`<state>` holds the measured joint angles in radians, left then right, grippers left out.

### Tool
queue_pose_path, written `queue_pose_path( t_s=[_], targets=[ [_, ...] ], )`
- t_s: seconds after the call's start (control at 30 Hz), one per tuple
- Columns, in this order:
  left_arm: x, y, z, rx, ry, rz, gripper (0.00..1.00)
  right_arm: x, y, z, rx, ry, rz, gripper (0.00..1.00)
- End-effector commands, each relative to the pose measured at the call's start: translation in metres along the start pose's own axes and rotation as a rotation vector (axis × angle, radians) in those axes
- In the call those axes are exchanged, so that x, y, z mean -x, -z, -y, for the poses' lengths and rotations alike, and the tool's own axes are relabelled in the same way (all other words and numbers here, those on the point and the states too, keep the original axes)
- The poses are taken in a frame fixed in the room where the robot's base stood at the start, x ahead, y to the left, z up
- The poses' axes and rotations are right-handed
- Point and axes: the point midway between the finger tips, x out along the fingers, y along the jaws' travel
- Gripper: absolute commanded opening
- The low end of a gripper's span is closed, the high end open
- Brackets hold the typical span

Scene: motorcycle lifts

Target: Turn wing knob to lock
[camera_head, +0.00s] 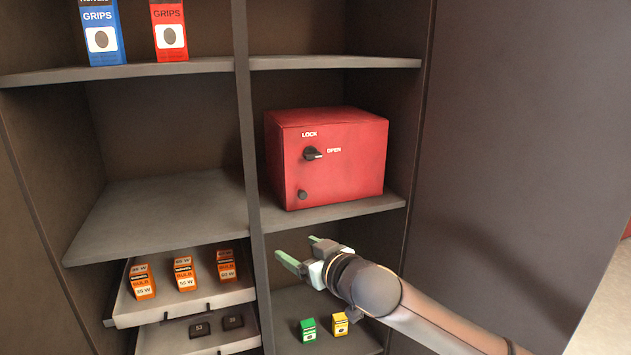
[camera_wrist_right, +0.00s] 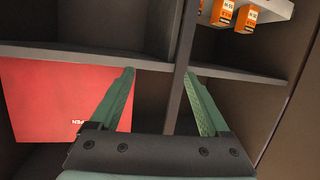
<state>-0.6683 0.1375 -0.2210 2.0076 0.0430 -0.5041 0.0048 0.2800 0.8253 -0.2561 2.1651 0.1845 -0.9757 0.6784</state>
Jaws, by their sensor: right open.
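A red box (camera_head: 345,165) stands on the middle shelf of the right-hand column. Its front carries a black wing knob (camera_head: 312,153), with LOCK printed above it and OPEN to its right. The knob's wing lies roughly level, towards OPEN. In the right wrist view my open fingers (camera_wrist_right: 158,72) show, with the red box (camera_wrist_right: 50,90) at left; the wing knob is not visible there.
A vertical divider (camera_head: 250,150) runs left of the box, and the middle shelf's front edge (camera_head: 340,215) is just above my right gripper. Green (camera_head: 308,329) and yellow (camera_head: 340,323) small boxes stand below. A tray (camera_head: 190,308) with orange bulb boxes juts out at left.

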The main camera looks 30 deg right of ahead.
Motion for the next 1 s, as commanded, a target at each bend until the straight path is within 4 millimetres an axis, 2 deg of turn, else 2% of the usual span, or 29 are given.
queue_pose_path(
  t_s=[0.03,0.1,0.2,0.3,0.47,0.63,1.0],
  targets=[
    [-0.012,-0.012,0.0,-0.002,-0.003,0.0,0.0,0.004,0.022,-0.014,0.003,-0.041,-0.057,0.8],
    [-0.019,-0.016,-0.001,-0.005,-0.008,-0.002,0.0,0.016,0.053,-0.03,-0.015,-0.092,-0.111,0.8],
    [-0.025,-0.019,-0.003,-0.009,-0.016,-0.004,0.0,0.035,0.088,-0.05,-0.044,-0.157,-0.179,0.8],
    [-0.03,-0.019,-0.005,-0.014,-0.023,-0.011,0.0,0.052,0.111,-0.064,-0.07,-0.201,-0.229,0.8],
    [-0.031,-0.015,-0.005,-0.017,-0.025,-0.017,0.0,0.064,0.127,-0.074,-0.092,-0.236,-0.262,0.8],
    [-0.027,-0.011,-0.005,-0.017,-0.025,-0.02,0.0,0.05,0.134,-0.079,-0.098,-0.237,-0.263,0.8],
    [-0.024,-0.011,-0.005,-0.015,-0.024,-0.01,0.0,-0.012,0.15,-0.095,-0.096,-0.238,-0.263,0.8]
  ],
)
